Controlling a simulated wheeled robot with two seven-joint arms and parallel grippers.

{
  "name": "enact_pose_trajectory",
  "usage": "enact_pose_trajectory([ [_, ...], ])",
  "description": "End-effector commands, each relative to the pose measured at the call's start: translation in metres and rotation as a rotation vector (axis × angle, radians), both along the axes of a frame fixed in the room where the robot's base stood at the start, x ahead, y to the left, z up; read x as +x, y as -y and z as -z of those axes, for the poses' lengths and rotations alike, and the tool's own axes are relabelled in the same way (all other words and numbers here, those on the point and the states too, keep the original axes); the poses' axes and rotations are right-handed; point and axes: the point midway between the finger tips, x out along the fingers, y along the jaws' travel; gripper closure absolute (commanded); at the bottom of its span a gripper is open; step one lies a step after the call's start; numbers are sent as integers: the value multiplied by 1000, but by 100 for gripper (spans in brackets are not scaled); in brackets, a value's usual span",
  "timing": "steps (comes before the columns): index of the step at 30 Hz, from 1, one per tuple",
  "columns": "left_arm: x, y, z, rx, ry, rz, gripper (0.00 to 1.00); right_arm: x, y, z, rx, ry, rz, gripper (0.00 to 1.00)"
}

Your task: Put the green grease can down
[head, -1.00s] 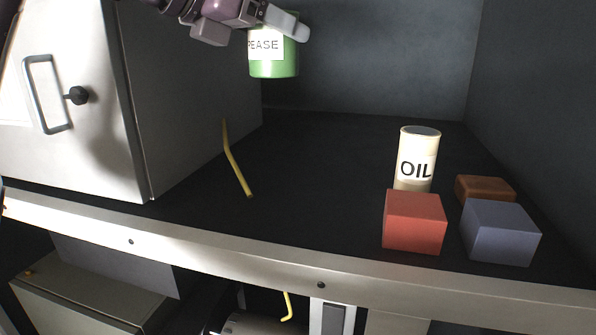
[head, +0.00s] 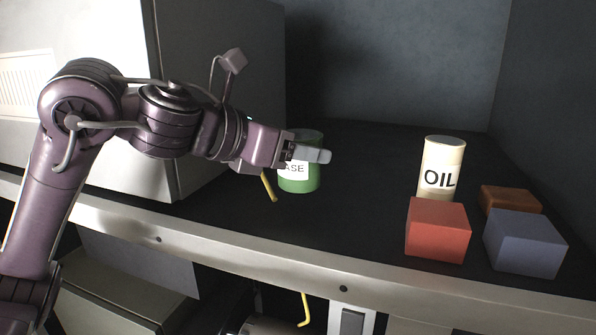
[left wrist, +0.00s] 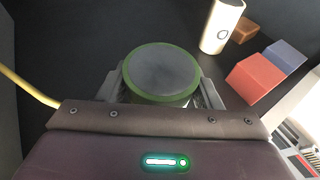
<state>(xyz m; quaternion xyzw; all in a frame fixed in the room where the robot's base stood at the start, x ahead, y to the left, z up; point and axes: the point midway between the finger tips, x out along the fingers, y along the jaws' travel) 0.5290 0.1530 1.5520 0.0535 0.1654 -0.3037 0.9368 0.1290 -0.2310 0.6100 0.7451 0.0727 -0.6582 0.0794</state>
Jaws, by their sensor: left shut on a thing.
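The green grease can (head: 299,181) is upright, with a white label partly hidden by a finger. My left gripper (head: 305,154) is shut on it near its top, over the dark shelf (head: 365,170). In the left wrist view the can's grey lid with a green rim (left wrist: 164,72) sits between the two fingers (left wrist: 168,88). The can's base looks at or very close to the shelf surface; I cannot tell for sure whether it touches. My right gripper is not in view.
To the right stand a cream oil can (head: 441,165), a red block (head: 437,230), a blue-grey block (head: 525,243) and a brown block (head: 511,199). A yellow cable (head: 268,186) lies left of the can. A grey cabinet (head: 215,60) stands left. The shelf between can and oil is clear.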

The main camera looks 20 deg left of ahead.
Motion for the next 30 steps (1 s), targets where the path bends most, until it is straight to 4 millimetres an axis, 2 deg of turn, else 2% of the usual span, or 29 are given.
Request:
enact_pose_trajectory([
  [9,0,0,27,-1,-3,-1,73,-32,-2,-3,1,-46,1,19],
  [14,0,0,39,-1,-1,0,73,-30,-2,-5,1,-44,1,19],
  [26,0,0,44,-2,2,0,73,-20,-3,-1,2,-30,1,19],
  [27,0,0,43,0,0,1,36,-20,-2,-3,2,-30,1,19],
  [30,0,0,43,0,-1,1,23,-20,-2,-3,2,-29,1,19],
])
